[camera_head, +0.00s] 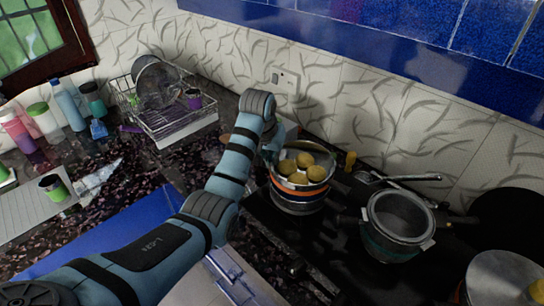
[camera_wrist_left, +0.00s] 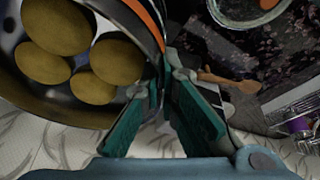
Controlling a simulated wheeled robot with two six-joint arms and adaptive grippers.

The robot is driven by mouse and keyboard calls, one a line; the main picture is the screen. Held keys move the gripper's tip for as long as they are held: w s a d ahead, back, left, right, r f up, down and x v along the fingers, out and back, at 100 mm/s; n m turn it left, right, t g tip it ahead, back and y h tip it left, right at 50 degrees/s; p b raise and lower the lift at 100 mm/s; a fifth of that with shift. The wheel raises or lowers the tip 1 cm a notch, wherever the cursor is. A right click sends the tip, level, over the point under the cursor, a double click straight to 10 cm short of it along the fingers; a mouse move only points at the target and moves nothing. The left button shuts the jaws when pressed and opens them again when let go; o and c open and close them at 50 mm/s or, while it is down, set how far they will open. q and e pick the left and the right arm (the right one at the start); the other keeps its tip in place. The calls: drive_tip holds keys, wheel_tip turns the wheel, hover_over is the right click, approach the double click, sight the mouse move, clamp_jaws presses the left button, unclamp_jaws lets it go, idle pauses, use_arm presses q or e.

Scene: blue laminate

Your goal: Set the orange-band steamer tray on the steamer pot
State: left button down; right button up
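My left gripper (camera_head: 274,156) is at the tray's back-left rim. In the left wrist view, the gripper (camera_wrist_left: 161,84) has one finger inside and one outside the tray wall (camera_wrist_left: 150,22), closed on it. The likely steamer pot (camera_head: 398,222) is an open, empty-looking metal pot with side handles, right of the tray. My right gripper is out of view.
A dish rack (camera_head: 178,125) stands at the back left, with bottles (camera_head: 70,104) further left. A long metal handle (camera_head: 405,178) lies behind the pot. A round metal lid or pan (camera_head: 503,279) is at the lower right. A wooden spoon (camera_wrist_left: 230,81) lies beyond the gripper.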

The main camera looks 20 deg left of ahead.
use_arm(q)
drive_tip(key=shift+f, duration=0.7)
drive_tip(key=shift+f, duration=0.2)
idle(0.4)
drive_tip(key=shift+f, duration=0.2)
drive_tip(key=c, duration=1.7)
unclamp_jaws()
drive_tip(key=o, duration=1.7)
